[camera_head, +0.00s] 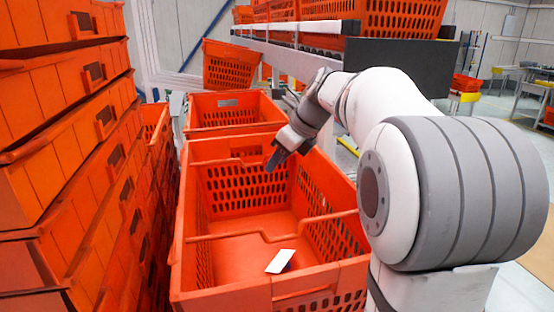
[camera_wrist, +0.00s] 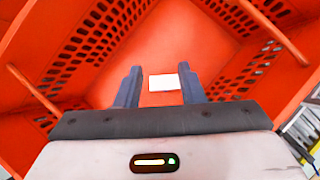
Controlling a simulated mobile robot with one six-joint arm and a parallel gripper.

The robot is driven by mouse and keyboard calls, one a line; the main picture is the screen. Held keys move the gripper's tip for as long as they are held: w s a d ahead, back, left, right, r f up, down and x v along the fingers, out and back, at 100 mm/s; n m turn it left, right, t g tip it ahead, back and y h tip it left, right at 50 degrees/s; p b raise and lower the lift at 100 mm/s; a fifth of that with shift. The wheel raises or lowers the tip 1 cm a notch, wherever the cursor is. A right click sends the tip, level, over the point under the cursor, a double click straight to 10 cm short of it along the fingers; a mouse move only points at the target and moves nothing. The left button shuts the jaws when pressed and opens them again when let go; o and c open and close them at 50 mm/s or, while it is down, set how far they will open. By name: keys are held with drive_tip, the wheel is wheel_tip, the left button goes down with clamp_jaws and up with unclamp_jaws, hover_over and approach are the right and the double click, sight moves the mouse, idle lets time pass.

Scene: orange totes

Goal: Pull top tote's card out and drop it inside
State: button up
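The top tote (camera_head: 188,275) is an orange open crate with perforated side walls. A small white card (camera_head: 280,261) shows inside it, low down near the front wall, and appears to lie on the tote floor. My gripper (camera_head: 273,161) is over the far end of the tote, well apart from the card. In the wrist view my gripper (camera_wrist: 160,85) has its two dark fingers spread with nothing held. The card (camera_wrist: 164,82) shows beyond and between the fingertips against the orange floor, and the tote (camera_wrist: 60,30) fills most of that view.
Tall stacks of orange totes (camera_head: 60,150) stand close on the left. Another open tote (camera_head: 235,104) sits just behind. A shelf with totes (camera_head: 375,20) stands behind my arm. The tote's inside looks empty apart from the card.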

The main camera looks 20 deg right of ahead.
drive_tip(key=v, duration=0.7)
drive_tip(key=shift+r, duration=0.35)
drive_tip(key=shift+s+d, duration=0.1)
drive_tip(key=shift+d, duration=0.05)
